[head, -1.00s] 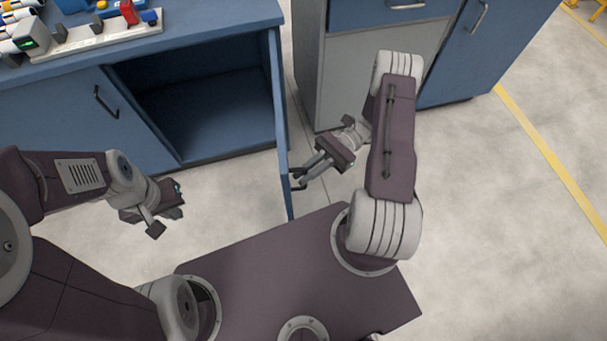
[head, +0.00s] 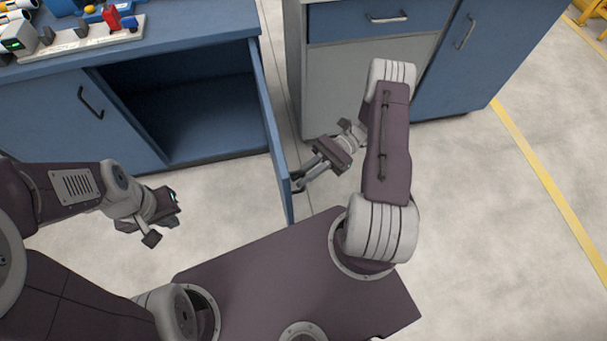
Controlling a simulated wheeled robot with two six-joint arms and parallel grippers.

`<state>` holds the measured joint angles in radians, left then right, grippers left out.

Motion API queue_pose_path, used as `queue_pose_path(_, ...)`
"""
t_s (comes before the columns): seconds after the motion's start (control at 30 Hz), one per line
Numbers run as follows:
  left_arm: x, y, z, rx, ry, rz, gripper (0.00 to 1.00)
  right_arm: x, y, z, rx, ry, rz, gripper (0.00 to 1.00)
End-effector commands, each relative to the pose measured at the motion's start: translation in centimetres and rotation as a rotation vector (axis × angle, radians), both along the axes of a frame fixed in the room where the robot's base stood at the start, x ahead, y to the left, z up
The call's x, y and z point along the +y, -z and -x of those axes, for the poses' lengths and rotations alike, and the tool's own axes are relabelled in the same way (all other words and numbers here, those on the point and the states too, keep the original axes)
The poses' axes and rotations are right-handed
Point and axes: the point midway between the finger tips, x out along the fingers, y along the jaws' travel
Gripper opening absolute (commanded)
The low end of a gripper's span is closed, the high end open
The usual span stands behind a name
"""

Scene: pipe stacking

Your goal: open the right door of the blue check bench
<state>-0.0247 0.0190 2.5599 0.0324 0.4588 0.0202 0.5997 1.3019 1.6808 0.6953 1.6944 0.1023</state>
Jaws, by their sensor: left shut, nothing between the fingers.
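The blue check bench (head: 190,47) stands at the upper left with its right compartment open and looking empty. Its right door (head: 270,129) is swung out from the bench front and shows almost edge-on. Its left door (head: 52,125) is closed, with a dark handle (head: 91,102). My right gripper (head: 299,183) is on the outer side of the right door near its free edge, with its fingers closed at the door handle, which they mostly hide. My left gripper (head: 162,223) is shut and empty above the floor, left of the open door and apart from the bench.
A second cabinet (head: 362,85) with a blue drawer, grey panel and blue door stands just right of the bench, across a narrow gap. Parts on a white rack (head: 85,41) sit on the bench top. Floor at the right is clear, with a yellow line (head: 540,175).

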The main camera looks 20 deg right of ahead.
Motion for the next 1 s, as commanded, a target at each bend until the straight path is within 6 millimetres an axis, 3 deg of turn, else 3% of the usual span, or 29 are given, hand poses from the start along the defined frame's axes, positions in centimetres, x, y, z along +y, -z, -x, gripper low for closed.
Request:
queue_pose_path(0.43,0.0,0.0,0.0,0.0,0.0,0.0,0.0,-0.5,0.1,-0.2,-0.002,0.001,0.001,0.19)
queue_pose_path(0.8,0.0,0.1,0.0,0.0,0.0,0.0,0.0,-6.7,0.2,-2.0,-0.004,0.002,0.005,0.19)
queue_pose_path(1.0,0.0,0.3,0.0,0.0,0.0,0.0,0.0,-8.6,0.1,-2.5,-0.001,0.001,0.003,0.19)
